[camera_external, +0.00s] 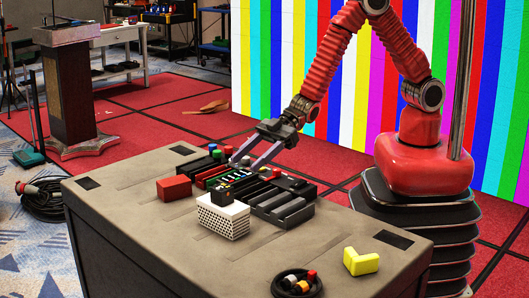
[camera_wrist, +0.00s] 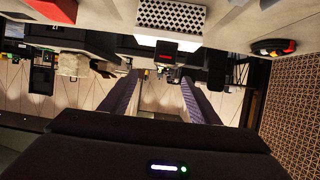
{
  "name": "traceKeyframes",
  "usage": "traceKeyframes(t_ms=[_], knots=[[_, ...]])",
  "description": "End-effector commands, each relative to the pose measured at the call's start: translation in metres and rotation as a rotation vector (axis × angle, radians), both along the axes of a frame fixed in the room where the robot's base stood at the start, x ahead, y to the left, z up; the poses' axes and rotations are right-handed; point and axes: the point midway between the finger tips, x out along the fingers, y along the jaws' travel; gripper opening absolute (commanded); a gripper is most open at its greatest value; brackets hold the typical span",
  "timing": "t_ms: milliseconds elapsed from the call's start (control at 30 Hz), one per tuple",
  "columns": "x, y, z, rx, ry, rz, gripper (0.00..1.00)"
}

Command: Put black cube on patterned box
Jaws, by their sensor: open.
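The patterned box (camera_external: 222,222), white with dark holes, stands on the grey table. The black cube (camera_external: 222,196) appears to rest on its top, toward the back left. In the wrist view, which looks upside down, the patterned box (camera_wrist: 172,15) is at the top edge, and the dark cube (camera_wrist: 167,51), with a small red mark, meets its bright edge. My gripper (camera_external: 244,163) is above and behind the box, over the black console. Its fingers are apart, with nothing between them; both also show in the wrist view (camera_wrist: 160,75).
A red block (camera_external: 174,188) is left of the box. A black console (camera_external: 282,203) with several buttons and sliders stands behind and right. The table's front left is clear.

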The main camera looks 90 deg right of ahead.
Motion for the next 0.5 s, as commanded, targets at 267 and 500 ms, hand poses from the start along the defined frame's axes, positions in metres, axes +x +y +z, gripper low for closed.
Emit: traceKeyframes(t_ms=[267, 500], knots=[[0.009, -0.056, 0.047, -0.093, 0.011, -0.142, 0.56], [-0.001, -0.118, 0.090, -0.178, 0.057, -0.292, 0.56]])
